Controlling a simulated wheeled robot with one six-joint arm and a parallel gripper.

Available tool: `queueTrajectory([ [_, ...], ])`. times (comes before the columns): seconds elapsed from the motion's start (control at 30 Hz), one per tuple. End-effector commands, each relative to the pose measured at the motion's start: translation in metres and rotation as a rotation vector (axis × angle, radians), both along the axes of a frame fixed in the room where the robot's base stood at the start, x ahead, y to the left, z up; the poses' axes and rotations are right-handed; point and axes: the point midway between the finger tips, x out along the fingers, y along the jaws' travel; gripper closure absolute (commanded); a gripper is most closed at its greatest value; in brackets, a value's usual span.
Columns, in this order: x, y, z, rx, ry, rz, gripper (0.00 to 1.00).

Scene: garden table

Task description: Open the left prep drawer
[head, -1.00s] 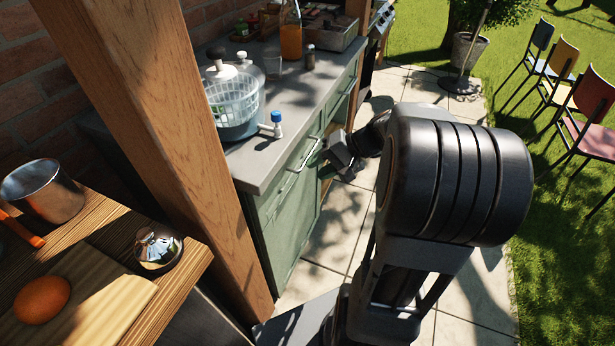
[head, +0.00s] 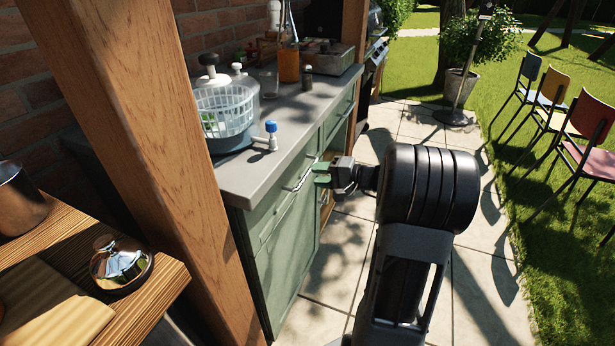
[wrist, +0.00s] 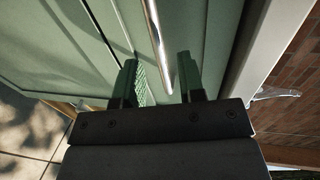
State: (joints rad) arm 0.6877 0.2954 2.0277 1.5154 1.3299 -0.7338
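The left prep drawer (head: 272,214) is the near green drawer front under the grey counter and looks shut. Its bar handle (head: 299,178) is metal. My gripper (head: 318,174) is at the handle's far end in the head view. In the wrist view my gripper (wrist: 157,62) is open, with its two green fingers spread apart. The shiny handle (wrist: 156,35) runs into the gap between them, nearer the right finger. I see no grip on the bar. Whether a finger touches the bar, I cannot tell.
The counter (head: 262,168) above holds a salad spinner (head: 228,112) and a small blue-topped bottle (head: 271,135). A wooden post (head: 165,150) stands at the left. Another drawer handle (head: 342,118) lies farther along. The paving (head: 350,235) beside the cabinet is clear.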

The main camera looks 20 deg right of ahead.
Motion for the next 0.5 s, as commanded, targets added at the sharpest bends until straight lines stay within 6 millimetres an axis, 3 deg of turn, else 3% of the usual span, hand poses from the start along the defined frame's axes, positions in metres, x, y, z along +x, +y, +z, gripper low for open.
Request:
queueTrajectory([
  [0.2,0.021,0.019,-0.007,0.0,0.0,0.001,0.64],
  [0.5,0.03,0.027,-0.009,0.0,0.001,0.0,0.64],
])
